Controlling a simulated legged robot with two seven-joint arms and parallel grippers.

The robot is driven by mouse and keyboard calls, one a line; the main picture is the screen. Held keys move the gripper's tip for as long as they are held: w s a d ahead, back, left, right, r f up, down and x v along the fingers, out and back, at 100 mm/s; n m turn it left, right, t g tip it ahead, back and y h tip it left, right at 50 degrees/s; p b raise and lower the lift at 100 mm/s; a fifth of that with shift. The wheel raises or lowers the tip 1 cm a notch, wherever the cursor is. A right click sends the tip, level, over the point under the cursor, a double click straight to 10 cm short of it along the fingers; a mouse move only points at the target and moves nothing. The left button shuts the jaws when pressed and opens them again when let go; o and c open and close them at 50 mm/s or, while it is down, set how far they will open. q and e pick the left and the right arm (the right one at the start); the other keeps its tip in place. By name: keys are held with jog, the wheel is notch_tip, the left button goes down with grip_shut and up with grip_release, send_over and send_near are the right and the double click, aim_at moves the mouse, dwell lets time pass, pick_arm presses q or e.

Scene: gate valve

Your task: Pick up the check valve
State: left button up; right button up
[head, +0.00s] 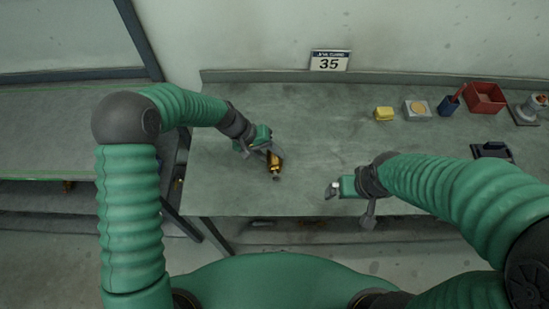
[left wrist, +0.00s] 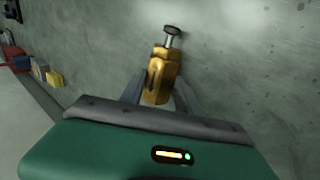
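The check valve (head: 275,161) is a small brass-coloured fitting with a dark metal end, over the near left part of the workbench. My left gripper (head: 270,151) is right at it. In the left wrist view, the check valve (left wrist: 162,78) sits between the two grey fingers of my left gripper (left wrist: 161,92), its dark end pointing away. Whether the fingers press on it or only flank it cannot be told, nor whether it touches the bench. My right gripper (head: 333,190) is over the front edge area, apart from the valve; its opening is too small to judge.
The grey workbench (head: 310,130) is clear around the valve. A yellow block (head: 384,114), a grey block with a round top (head: 417,110), a blue holder (head: 448,105), a red bin (head: 485,98) and a dark item (head: 491,151) stand to the right. A sign reading 35 (head: 330,61) is behind.

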aim_at(271, 158)
pick_arm(q)
grip_shut()
jog(key=shift+w+r, duration=0.1)
jog(key=shift+r, duration=0.4)
jog(key=shift+s+r+b, duration=0.3)
jog(key=shift+r, duration=0.35)
jog(key=shift+s+r+b, duration=0.25)
jog(key=shift+s+r, duration=0.05)
jog(key=shift+r, duration=0.3)
jog(key=s+b, duration=0.1)
jog(key=s, duration=0.4)
jog(key=s+r+b, duration=0.1)
jog(key=s, duration=0.9)
jog(key=shift+d+r+b, duration=0.25)
jog(key=shift+b, duration=0.15)
jog(key=shift+w, duration=0.1)
